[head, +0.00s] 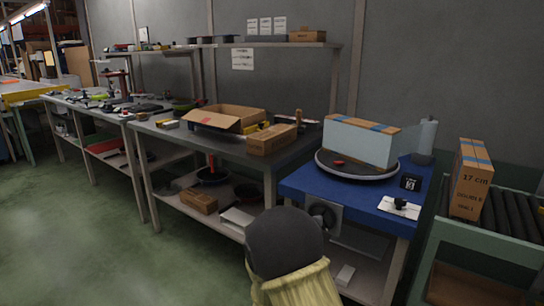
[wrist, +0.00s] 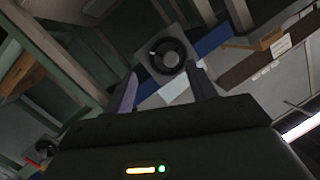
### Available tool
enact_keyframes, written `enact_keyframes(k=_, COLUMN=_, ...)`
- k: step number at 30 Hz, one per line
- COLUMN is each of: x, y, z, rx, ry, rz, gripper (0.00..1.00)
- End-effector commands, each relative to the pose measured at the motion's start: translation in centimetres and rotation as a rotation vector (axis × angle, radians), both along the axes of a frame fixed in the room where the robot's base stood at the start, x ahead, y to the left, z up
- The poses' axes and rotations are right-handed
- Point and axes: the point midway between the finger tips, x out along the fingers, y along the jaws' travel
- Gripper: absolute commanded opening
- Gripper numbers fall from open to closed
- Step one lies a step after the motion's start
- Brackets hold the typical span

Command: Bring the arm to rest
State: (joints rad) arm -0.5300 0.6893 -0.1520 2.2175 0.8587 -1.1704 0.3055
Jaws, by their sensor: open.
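My arm (head: 285,245) shows at the bottom centre of the head view as a dark rounded cap above a pale yellow sleeve. It is in front of the blue-topped table (head: 305,180). My gripper (wrist: 163,82) shows in the wrist view with its two fingers apart and nothing between them. Past the fingers is a round dark fan or wheel in a pale plate (wrist: 167,55), at some distance. The gripper is hidden in the head view.
On the blue table, a round turntable (head: 345,174) bears a white-sided box (head: 358,146). Left, a workbench holds an open carton (head: 213,118). The green floor (head: 75,235) at left is clear.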

Motion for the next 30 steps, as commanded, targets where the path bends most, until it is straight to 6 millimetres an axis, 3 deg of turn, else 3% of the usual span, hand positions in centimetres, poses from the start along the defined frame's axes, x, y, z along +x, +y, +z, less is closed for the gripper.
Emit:
enact_keyframes(k=5, x=-1.3, y=-1.1, z=0.0, rx=0.065, ry=0.231, rz=0.124, gripper=0.56)
enact_keyframes(k=11, x=-5.2, y=-1.8, z=-0.1, rx=0.083, ry=0.488, rz=0.289, gripper=0.56)
enact_keyframes(k=21, x=-16.0, y=-4.3, z=0.4, rx=0.007, ry=0.909, rz=0.539, gripper=0.56)
enact_keyframes(k=30, x=-24.1, y=-7.0, z=1.0, rx=-0.079, ry=1.174, rz=0.645, gripper=0.56)
